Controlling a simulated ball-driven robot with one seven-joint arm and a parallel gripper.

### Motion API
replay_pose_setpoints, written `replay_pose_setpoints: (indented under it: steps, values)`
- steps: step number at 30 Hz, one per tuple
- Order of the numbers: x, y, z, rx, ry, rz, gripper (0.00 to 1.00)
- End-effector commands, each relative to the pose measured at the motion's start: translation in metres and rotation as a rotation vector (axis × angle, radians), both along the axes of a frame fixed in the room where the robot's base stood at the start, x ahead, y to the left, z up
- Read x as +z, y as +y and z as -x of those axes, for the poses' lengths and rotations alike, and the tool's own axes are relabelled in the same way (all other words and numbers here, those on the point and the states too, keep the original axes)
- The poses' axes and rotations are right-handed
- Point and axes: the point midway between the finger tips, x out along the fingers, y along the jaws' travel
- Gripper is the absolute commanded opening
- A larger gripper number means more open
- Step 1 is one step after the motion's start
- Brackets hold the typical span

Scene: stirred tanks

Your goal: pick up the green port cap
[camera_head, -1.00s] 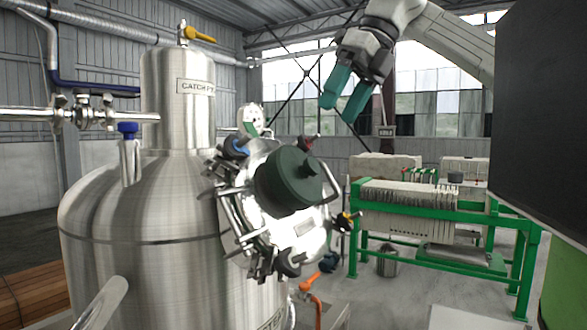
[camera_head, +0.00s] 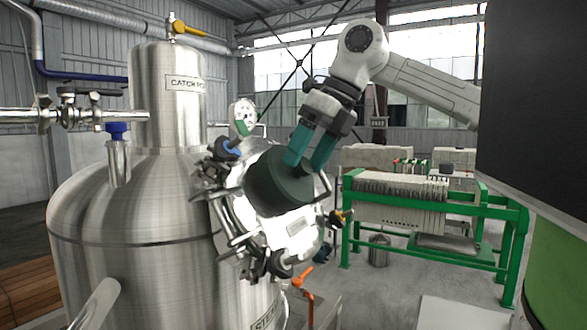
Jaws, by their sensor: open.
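The green port cap (camera_head: 277,184) is a dark green round cap on the slanted metal port of the steel tank (camera_head: 150,220). My gripper (camera_head: 308,163) has teal fingers and comes down from the upper right at the cap's top. Its fingers are open and apart. The cap's knob is mostly hidden behind them, so I cannot tell whether they touch it.
Clamps and black knobs (camera_head: 282,268) ring the port. A pressure gauge (camera_head: 243,115) stands just behind it. A green-framed filter press (camera_head: 430,205) is at the right. A large dark panel (camera_head: 535,100) fills the right edge.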

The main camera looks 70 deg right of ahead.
Motion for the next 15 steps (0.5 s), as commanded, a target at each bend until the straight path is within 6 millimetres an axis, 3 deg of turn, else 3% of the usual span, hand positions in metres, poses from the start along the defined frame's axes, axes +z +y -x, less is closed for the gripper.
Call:
replay_pose_setpoints:
  steps: [7, 15]
  values:
    - [-0.002, 0.0001, -0.0009, 0.0, 0.0, 0.0, 0.66]
    - [-0.0017, 0.0002, -0.0008, 0.0, 0.0, 0.0, 0.4]
